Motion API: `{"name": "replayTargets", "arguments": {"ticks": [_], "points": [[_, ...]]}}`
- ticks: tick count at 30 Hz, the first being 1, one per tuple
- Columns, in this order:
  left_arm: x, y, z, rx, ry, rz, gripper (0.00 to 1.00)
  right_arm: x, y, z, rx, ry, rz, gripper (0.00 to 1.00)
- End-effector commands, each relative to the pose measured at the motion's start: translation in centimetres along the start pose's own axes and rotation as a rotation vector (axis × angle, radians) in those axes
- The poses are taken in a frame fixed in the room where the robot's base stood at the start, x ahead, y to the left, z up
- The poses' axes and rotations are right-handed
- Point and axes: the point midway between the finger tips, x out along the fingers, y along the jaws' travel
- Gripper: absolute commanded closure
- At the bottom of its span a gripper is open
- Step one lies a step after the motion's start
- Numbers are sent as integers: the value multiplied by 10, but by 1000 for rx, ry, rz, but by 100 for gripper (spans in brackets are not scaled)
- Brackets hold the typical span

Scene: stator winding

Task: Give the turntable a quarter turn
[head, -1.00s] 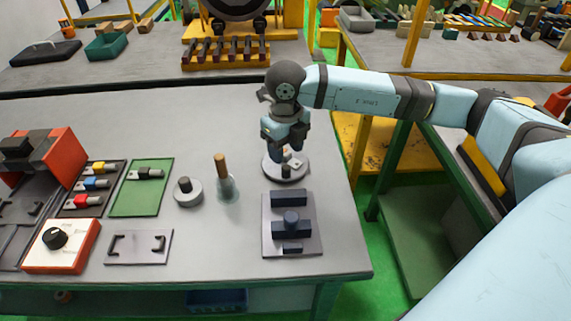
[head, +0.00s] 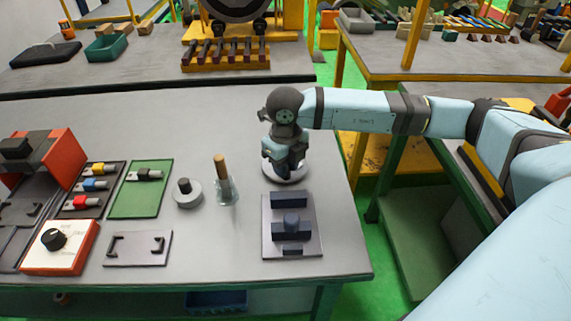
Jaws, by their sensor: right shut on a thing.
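The turntable (head: 298,175) is a round, low disc near the right side of the grey table. My right gripper (head: 284,168) points straight down over it, with its fingers low at the disc's middle. It is shut on the turntable's raised part, which the fingers and wrist mostly hide. Only the rim of the disc shows around the gripper. I cannot make out the disc's turn angle. My left gripper is not in view.
A dark fixture plate with blocks (head: 270,240) lies just in front of the turntable. A glass jar with a wooden-handled brush (head: 224,190) and a round grey base with a knob (head: 187,196) stand to the left.

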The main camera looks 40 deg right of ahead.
Motion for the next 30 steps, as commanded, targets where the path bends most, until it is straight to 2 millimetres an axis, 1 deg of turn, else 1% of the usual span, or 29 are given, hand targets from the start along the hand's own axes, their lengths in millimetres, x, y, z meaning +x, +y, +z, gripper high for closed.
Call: {"name": "replayTargets", "arguments": {"ticks": [8, 13, 30], "points": [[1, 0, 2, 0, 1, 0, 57, 0, -1, -1, -24, 0, 0, 99], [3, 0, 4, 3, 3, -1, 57, 1, -3, -2, -72, 0, -1, 99], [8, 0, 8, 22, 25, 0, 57, 2, -14, -7, -347, -1, -1, 99]]}}
